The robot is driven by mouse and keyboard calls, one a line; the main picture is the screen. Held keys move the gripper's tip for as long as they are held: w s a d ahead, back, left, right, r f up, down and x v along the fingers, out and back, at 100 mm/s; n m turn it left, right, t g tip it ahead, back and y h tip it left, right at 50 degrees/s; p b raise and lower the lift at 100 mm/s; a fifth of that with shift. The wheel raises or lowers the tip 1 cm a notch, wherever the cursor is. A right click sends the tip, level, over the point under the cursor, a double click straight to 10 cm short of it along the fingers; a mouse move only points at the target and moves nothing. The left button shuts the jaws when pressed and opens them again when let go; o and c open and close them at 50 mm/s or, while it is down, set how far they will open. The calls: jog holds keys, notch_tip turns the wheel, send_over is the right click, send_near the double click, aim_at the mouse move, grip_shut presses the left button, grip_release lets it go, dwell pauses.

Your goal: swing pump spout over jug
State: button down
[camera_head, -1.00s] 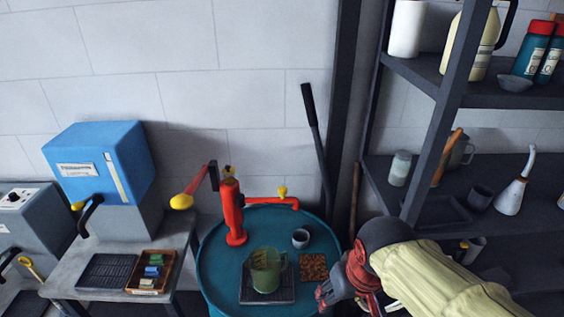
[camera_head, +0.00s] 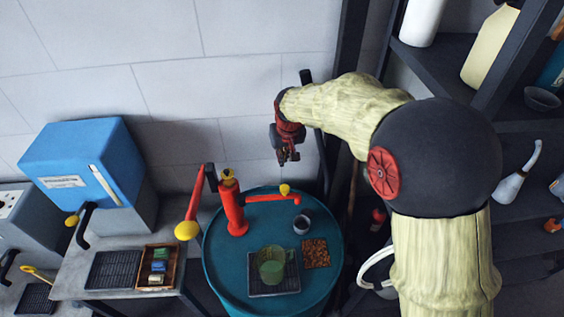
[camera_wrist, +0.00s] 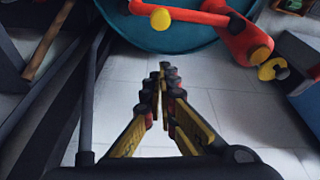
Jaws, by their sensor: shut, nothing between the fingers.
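The red pump (camera_head: 233,205) stands on the left part of a round teal drum top (camera_head: 222,262). Its red spout (camera_head: 262,198) points right, with a yellow knob (camera_head: 285,189) near its end. The green see-through jug (camera_head: 271,268) stands on a dark grate in front of the spout; the spout is not over it. My gripper (camera_head: 287,158) is shut and empty, pointing down behind and above the knob. In the wrist view my shut fingers (camera_wrist: 164,82) lie below the spout (camera_wrist: 190,17) and knob (camera_wrist: 160,19), apart from them in the picture.
A dark cup (camera_head: 301,224) and a brown textured mat (camera_head: 316,253) are on the drum right of the jug. The pump's handle (camera_head: 197,205) reaches left. A blue machine (camera_head: 80,165) stands left, shelves (camera_head: 430,65) right, the wall behind.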

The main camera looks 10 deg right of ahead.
jog(key=shift+w+r, duration=0.25)
jog(key=shift+r, duration=0.3)
jog(key=shift+w, duration=0.1)
jog(key=shift+f, duration=0.1)
notch_tip(320, 180, down, 10)
jog(key=p, duration=0.2)
jog(key=shift+s, duration=0.3)
jog(key=shift+s, duration=0.15)
